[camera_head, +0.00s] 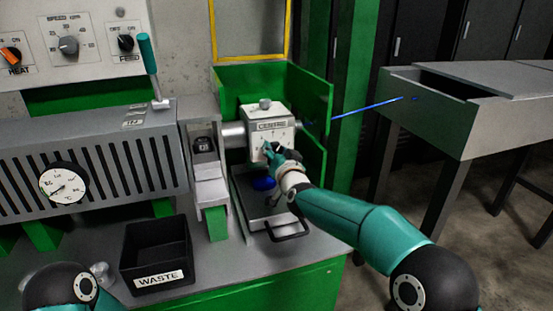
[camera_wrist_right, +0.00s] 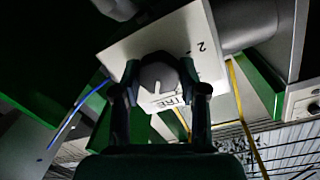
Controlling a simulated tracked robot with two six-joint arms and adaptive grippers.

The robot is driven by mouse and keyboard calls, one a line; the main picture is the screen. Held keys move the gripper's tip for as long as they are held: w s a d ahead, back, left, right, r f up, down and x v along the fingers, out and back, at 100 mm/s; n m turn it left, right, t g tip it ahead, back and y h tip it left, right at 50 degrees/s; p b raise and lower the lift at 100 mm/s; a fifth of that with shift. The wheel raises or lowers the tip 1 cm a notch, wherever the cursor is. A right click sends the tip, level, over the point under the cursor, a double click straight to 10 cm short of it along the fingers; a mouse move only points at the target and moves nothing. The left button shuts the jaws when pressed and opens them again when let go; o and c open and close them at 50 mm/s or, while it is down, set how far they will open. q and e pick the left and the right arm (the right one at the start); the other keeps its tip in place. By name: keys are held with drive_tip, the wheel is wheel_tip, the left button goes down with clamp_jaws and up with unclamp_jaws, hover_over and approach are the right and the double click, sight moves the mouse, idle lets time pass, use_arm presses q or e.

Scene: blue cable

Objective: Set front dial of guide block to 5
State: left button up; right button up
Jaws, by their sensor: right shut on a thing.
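The guide block (camera_head: 285,137) is a pale box labelled CENTRE, on a shaft inside the green guard. Its front dial (camera_wrist_right: 158,75) is a round grey knob with a light pointer line, seen close in the right wrist view. A printed 2 shows on the face; the other numbers are hidden, so I cannot read the setting. My right gripper (camera_head: 270,152) is at the block's front face, and in the wrist view its fingers (camera_wrist_right: 160,80) are shut on the dial from both sides. My left gripper is not in view; only part of my left arm shows at lower left.
A blue cable (camera_head: 368,108) runs from the block's right towards a grey trough (camera_head: 440,115). The green guard (camera_head: 312,90) stands close behind and right. A tray with a handle (camera_head: 290,232) lies below. A black WASTE bin (camera_head: 156,250) and teal-handled lever (camera_head: 148,55) are left.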

drive_tip(key=shift+d+m+b, duration=0.15)
drive_tip(key=shift+m+b, duration=0.35)
drive_tip(key=shift+m, duration=0.5)
drive_tip(key=o, duration=1.1)
drive_tip(key=shift+w, duration=0.1)
drive_tip(key=shift+s, duration=0.2)
drive_tip(key=v, duration=1.1)
drive_tip(key=shift+s+d, duration=0.1)
drive_tip(key=shift+s, duration=0.25)
